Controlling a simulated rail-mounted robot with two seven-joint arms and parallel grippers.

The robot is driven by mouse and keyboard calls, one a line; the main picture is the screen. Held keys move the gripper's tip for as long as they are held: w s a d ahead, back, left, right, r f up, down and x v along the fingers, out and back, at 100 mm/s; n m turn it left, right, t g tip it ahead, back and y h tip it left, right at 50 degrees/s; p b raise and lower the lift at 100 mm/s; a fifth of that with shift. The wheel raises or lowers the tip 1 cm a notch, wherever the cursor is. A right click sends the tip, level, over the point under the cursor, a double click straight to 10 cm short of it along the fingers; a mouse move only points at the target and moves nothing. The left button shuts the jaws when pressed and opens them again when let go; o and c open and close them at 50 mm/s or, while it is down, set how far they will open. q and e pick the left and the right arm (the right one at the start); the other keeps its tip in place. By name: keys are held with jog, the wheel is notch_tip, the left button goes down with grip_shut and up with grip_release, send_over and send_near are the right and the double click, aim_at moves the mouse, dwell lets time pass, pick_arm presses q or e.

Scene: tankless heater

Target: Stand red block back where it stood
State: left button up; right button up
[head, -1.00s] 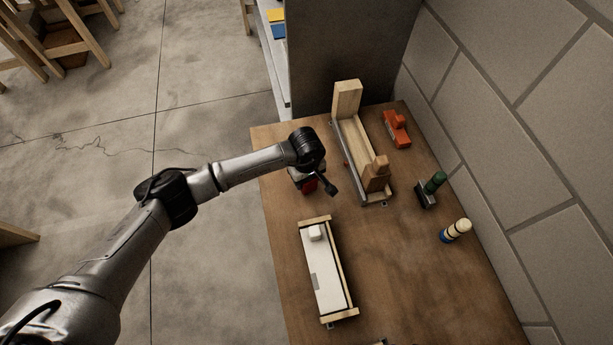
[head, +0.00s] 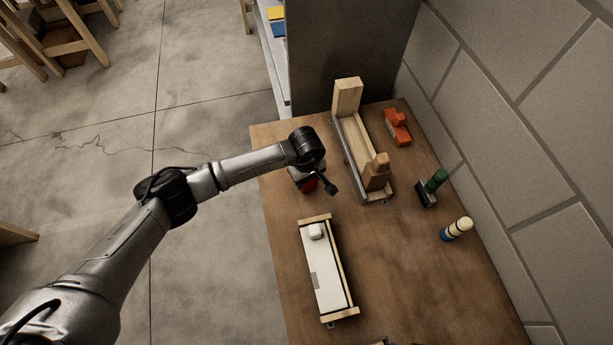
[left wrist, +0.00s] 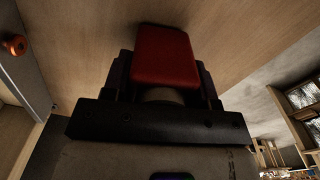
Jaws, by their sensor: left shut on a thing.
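The red block (head: 310,186) is mostly hidden under my left wrist in the head view, near the left edge of the wooden table (head: 420,285). In the left wrist view the red block (left wrist: 165,56) sits between the two dark fingers of my left gripper (left wrist: 164,82), which is shut on it. The wooden tabletop fills the background behind the block. I cannot tell from these views whether the block touches the table. My right gripper is not in view.
A wooden stand with a rail (head: 350,140) is right of my left gripper. A white board with wooden ends (head: 327,275) lies nearer. An orange piece (head: 397,128), a green-topped piece (head: 437,181) and a cream cylinder (head: 459,228) stand along the wall side. The table's middle right is clear.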

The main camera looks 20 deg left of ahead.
pick_arm(q)
jog(key=shift+f, duration=0.2)
jog(key=o, duration=1.2)
notch_tip(320, 180, up, 14)
jog(key=shift+f+p, duration=0.15)
jog(key=shift+p, duration=0.15)
